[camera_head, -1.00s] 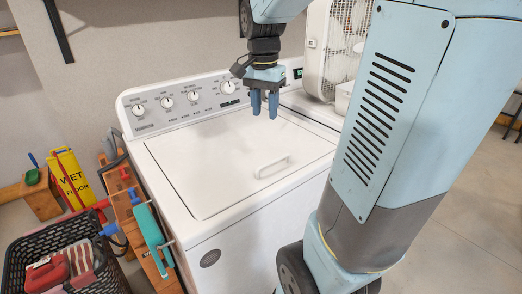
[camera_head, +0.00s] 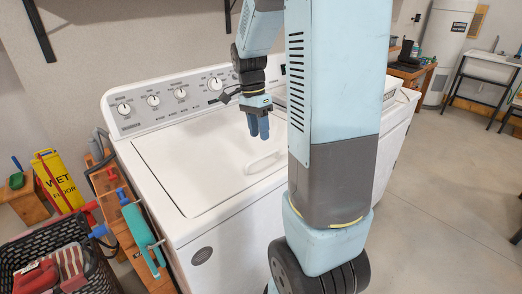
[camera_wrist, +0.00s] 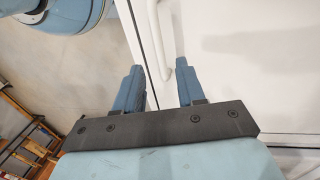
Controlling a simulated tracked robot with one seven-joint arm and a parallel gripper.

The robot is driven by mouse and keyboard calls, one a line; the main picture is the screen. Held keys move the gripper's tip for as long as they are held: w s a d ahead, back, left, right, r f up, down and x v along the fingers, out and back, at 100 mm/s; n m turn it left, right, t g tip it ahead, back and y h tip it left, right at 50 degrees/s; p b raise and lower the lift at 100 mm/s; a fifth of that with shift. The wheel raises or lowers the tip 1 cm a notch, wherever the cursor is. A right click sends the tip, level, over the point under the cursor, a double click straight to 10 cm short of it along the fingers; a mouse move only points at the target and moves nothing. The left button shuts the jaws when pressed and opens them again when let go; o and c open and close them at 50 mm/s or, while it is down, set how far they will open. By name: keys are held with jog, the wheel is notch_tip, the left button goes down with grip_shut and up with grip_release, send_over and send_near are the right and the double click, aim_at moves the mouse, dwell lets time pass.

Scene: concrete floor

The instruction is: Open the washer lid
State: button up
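The white washer (camera_head: 195,235) stands against the wall with its flat lid (camera_head: 190,165) shut. A raised white handle (camera_head: 264,162) sits near the lid's front right part. It also shows in the wrist view as a curved bar (camera_wrist: 158,45), between and beyond my fingertips. My gripper (camera_head: 259,128) hangs fingers down above the lid, behind the handle in the head view, and appears apart from it. In the wrist view my gripper (camera_wrist: 158,66) has its two blue fingers apart with nothing between them. My arm hides part of the washer's right side.
A control panel with knobs (camera_head: 180,94) rises behind the lid. A black crate (camera_head: 95,275), a yellow wet-floor sign (camera_head: 60,180) and a wooden stand with tools (camera_head: 130,220) crowd the left. Open concrete floor (camera_head: 440,200) lies to the right.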

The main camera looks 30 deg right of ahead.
jog(key=f, duration=0.3)
jog(key=s+f, duration=0.1)
jog(key=f, duration=0.2)
jog(key=shift+s+d+f, duration=0.1)
jog(key=shift+s+f, duration=0.05)
jog(key=shift+f, duration=0.2)
grip_shut()
dwell(0.4)
